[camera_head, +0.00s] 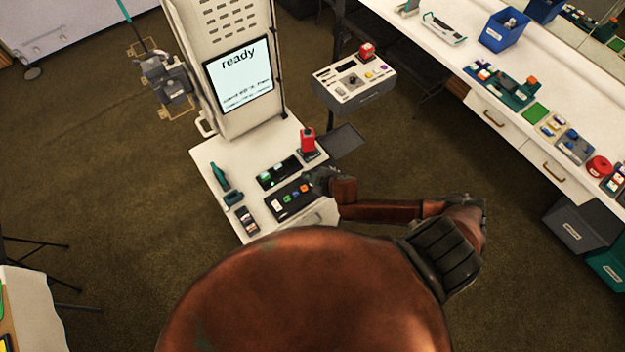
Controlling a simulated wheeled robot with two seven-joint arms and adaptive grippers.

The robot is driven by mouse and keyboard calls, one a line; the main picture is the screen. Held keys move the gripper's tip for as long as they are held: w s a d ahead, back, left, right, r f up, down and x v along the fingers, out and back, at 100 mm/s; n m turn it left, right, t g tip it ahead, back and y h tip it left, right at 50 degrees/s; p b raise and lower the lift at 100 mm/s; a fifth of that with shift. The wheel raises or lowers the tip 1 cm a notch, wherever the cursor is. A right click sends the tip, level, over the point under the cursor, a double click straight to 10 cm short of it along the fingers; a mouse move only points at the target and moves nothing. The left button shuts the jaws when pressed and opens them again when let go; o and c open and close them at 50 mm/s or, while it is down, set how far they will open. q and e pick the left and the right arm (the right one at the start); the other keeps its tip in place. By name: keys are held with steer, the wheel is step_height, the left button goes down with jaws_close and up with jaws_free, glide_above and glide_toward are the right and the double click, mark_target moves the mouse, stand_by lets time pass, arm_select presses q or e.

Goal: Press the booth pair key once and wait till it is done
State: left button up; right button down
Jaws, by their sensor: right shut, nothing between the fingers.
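The white booth (235,65) stands at the upper middle, and its screen (240,78) reads "ready" with smaller lines below. On its shelf (230,155) lies a black key panel (278,207) with a row of small coloured keys, including blue, green and orange ones. Which one is the pair key cannot be read. My right gripper (318,183) is shut and empty at the right end of this panel, close to the orange key (304,188); whether it touches cannot be told. My left gripper is not in view.
A second black panel (278,172), a red device (308,143), a teal bottle (219,177) and a small dark device (247,221) share the shelf. A control box (365,98) stands right of the booth. A long white counter (480,60) runs along the right.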

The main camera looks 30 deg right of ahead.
steer(key=d, duration=0.1)
steer(key=d+n, duration=0.1)
steer(key=d+r+n, duration=0.1)
steer(key=shift+w+d+y+p, duration=0.25)
steer(key=shift+y+p, duration=0.05)
step_height(320, 180, down, 8)
steer(key=b, duration=0.8)
steer(key=shift+f+b, duration=0.3)
steer(key=shift+f, duration=0.05)
steer(key=shift+f, duration=0.15)
stand_by(0.9)
steer(key=shift+f, duration=0.3)
